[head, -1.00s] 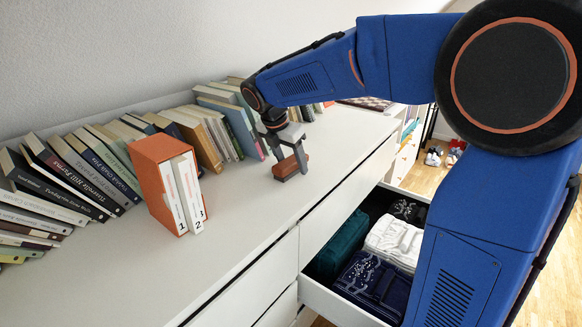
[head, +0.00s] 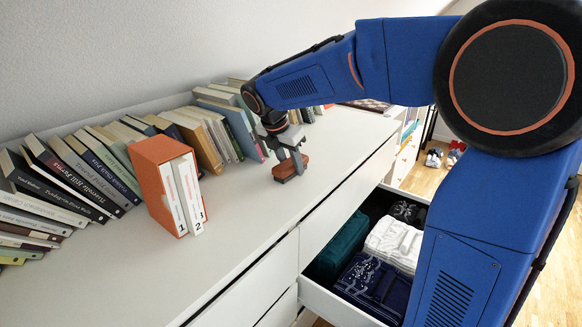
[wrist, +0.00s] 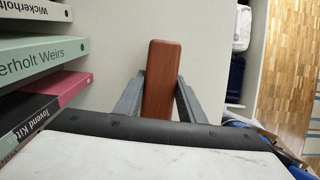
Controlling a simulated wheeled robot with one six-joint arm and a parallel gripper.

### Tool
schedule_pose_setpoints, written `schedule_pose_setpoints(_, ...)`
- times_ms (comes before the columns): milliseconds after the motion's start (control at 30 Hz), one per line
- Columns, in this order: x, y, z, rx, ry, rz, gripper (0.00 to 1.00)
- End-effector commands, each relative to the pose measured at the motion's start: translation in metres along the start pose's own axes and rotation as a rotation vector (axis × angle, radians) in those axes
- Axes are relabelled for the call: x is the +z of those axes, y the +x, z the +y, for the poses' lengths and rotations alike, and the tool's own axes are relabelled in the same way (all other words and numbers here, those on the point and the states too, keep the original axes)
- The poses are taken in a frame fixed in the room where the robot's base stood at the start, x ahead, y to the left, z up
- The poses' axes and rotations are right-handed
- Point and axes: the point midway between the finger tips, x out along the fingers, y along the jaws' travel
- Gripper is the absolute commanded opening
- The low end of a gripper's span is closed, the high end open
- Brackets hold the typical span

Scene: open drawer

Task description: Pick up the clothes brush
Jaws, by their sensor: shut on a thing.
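The clothes brush (head: 289,167) has a reddish-brown wooden back and a darker underside, and is at the dresser top (head: 250,220) in the head view. In the wrist view the brush (wrist: 159,75) runs lengthwise between the two fingers. My gripper (head: 292,162) points down at it, and its grey fingers (wrist: 158,98) are shut on the brush's sides. I cannot tell whether the brush rests on the surface or is just clear of it. Its near end is hidden behind the dark gripper body.
A leaning row of books (head: 215,130) lines the wall behind my gripper. An open drawer (head: 330,300) with folded clothes juts out below at right. The dresser top in front is clear.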

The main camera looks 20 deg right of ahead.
Motion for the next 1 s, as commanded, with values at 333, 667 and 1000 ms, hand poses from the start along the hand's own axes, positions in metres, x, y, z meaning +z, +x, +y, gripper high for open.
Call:
schedule_pose_setpoints(333,0.016,-0.038,0.001,0.004,0.002,-0.001,0.11)
schedule_pose_setpoints(667,0.036,-0.086,0.000,0.001,0.001,0.000,0.11)
schedule_pose_setpoints(1000,0.040,-0.097,0.000,0.000,0.000,0.000,0.11)
